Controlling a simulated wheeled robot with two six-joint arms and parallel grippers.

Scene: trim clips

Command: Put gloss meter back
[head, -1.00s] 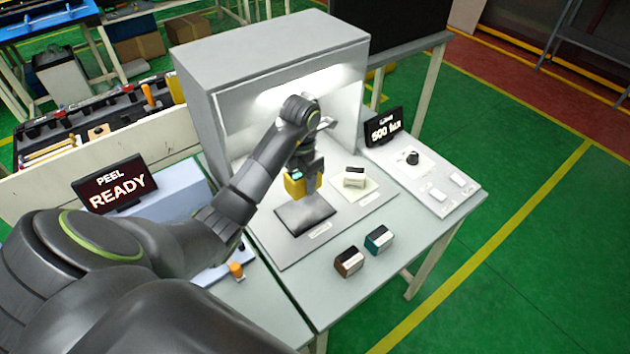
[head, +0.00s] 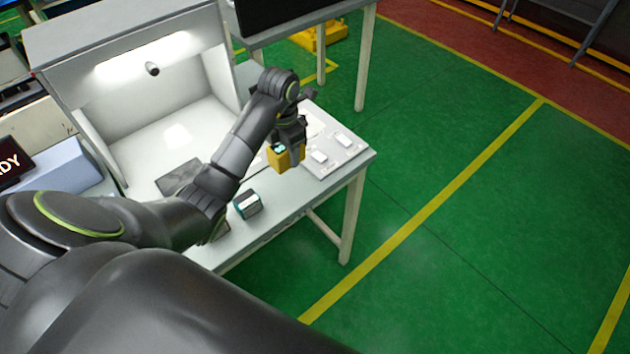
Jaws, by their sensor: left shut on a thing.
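The gloss meter, a yellow box (head: 285,158) with a small teal display, is in my left gripper (head: 289,143). The gripper points down and is shut on it. It holds the meter in front of the booth's right side, over or near the grey control panel (head: 350,151); I cannot tell whether it touches anything. The dark flat pad (head: 178,180) lies bare on the booth floor, partly behind my left arm. My right gripper is not in view.
A teal-and-black block (head: 247,204) stands near the table's front edge. A brown block (head: 219,233) beside it is mostly hidden by my arm. The lit booth (head: 140,50) has a top and side walls. White buttons (head: 319,157) sit on the panel.

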